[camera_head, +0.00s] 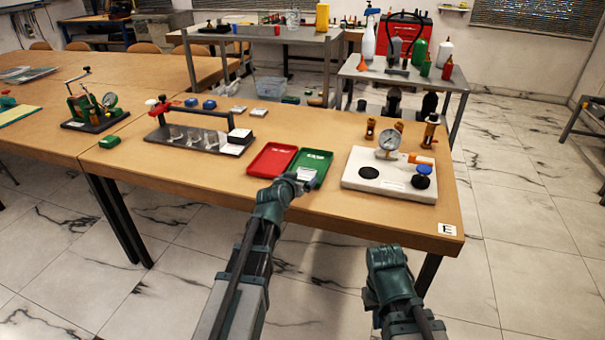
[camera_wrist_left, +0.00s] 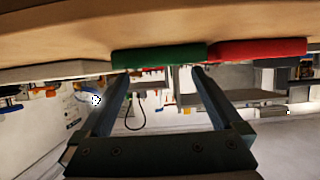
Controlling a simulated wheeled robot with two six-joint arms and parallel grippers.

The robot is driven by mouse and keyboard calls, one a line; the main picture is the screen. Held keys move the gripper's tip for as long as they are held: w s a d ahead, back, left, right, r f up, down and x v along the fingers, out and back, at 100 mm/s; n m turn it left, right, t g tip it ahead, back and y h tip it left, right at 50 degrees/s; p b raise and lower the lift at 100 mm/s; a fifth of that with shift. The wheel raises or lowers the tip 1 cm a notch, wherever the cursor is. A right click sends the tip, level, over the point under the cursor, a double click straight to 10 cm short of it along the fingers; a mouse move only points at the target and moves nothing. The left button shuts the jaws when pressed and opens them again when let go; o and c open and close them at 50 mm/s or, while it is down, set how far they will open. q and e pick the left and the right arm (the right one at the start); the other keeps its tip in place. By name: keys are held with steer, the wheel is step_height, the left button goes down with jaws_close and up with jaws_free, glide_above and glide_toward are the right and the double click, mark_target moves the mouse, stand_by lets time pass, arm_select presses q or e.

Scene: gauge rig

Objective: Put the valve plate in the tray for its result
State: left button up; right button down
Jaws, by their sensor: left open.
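I cannot single out the valve plate with certainty. A small pale piece (camera_head: 307,174) shows at the near end of the green tray (camera_head: 318,158), beside my left fingertips; I cannot tell whether it is the plate or a label. The red tray (camera_head: 262,168) lies just left of the green one and looks empty. My left gripper (camera_head: 299,181) is at the green tray's near edge. In the left wrist view its fingers (camera_wrist_left: 160,75) are spread with nothing between them, and the tray rims show beyond. My right gripper (camera_head: 383,262) is low, in front of the table; its fingers are unclear.
A white rig base (camera_head: 362,183) with a gauge (camera_head: 389,139), a blue knob and black discs stands right of the trays. A dark rack (camera_head: 185,138) with clear cups stands left. Brass fittings (camera_head: 431,131) stand behind the rig. The front table strip is clear.

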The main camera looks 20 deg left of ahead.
arm_select(q)
steer(key=p+v, duration=0.2)
steer(key=v, duration=0.6)
steer(key=shift+w, duration=0.1)
steer(key=s+d+r+m+g+h+p, duration=0.1)
steer(key=s+d+m+g+h+p, duration=0.15)
steer(key=s+d+g+p, duration=0.7)
steer(key=s+d+r+g+y+p, duration=0.2)
steer(key=s+d+p, duration=0.2)
steer(key=s, duration=0.4)
steer(key=s+d+r+g+y+p, duration=0.2)
steer(key=s+d+p, duration=0.1)
steer(key=s+p, duration=0.2)
steer(key=s+m, duration=0.1)
steer(key=s, duration=0.1)
steer(key=shift+s+d+r+p, duration=0.2)
steer(key=shift+s+d+p, duration=0.15)
steer(key=shift+p, duration=0.05)
